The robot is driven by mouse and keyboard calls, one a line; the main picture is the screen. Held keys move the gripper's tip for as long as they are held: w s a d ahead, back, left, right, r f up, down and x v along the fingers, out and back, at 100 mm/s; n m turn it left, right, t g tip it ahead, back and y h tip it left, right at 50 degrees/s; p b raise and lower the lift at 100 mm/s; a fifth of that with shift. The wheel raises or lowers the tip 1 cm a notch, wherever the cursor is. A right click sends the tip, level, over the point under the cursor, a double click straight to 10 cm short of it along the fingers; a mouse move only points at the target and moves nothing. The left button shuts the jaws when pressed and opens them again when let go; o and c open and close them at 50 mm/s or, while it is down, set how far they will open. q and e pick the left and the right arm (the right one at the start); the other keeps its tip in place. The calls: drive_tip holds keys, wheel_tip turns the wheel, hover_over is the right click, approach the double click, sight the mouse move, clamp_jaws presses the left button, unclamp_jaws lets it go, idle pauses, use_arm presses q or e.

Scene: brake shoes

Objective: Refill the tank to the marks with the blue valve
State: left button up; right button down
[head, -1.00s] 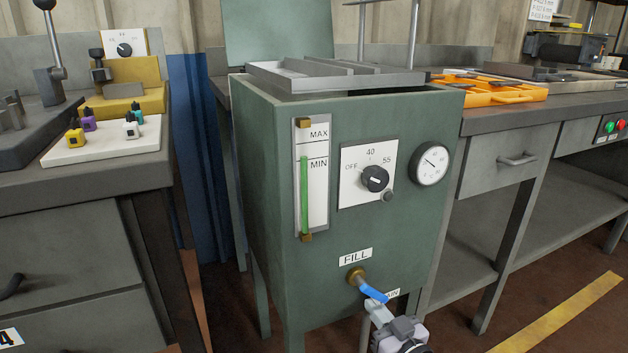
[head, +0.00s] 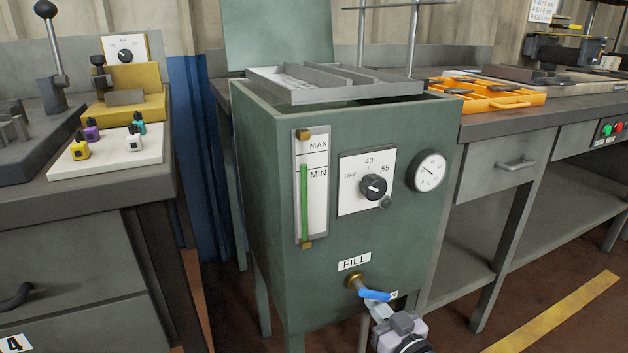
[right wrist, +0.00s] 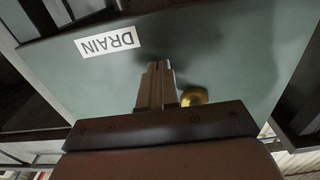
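The green tank (head: 290,275) stands in the middle of the head view. Its sight gauge (head: 318,215) has a green liquid column (head: 304,205) whose top is about level with the MIN mark, below MAX. The blue valve (head: 376,296) sits under the FILL label; its handle points right, nearly level. My right gripper (head: 378,310) is just below the handle, its tips at or very near the handle's underside. In the right wrist view its fingers (right wrist: 157,72) look shut together, with nothing visible between them. The blue handle is not visible there. My left gripper is out of view.
A brass fitting (right wrist: 194,95) shows beside the fingers, near the DRAIN label (right wrist: 108,41). The tank front also has a dial knob (head: 374,187) and a round gauge (head: 429,171). Benches flank the tank. An orange tray (head: 490,95) is on the right bench.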

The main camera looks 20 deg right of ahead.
wheel_tip(320, 180, up, 4)
drive_tip(key=p, duration=0.3)
drive_tip(key=shift+r+p, duration=0.15)
drive_tip(key=shift+p, duration=0.2)
drive_tip(key=shift+f, duration=0.25)
drive_tip(key=p, duration=0.2)
approach(382, 297)
drive_tip(key=shift+w+f, duration=1.1)
drive_tip(key=shift+w, duration=0.55)
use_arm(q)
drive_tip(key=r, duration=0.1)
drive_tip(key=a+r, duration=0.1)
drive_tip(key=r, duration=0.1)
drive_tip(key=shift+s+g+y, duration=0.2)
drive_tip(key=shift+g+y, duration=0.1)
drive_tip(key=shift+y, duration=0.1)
use_arm(e)
drive_tip(key=shift+a, duration=0.15)
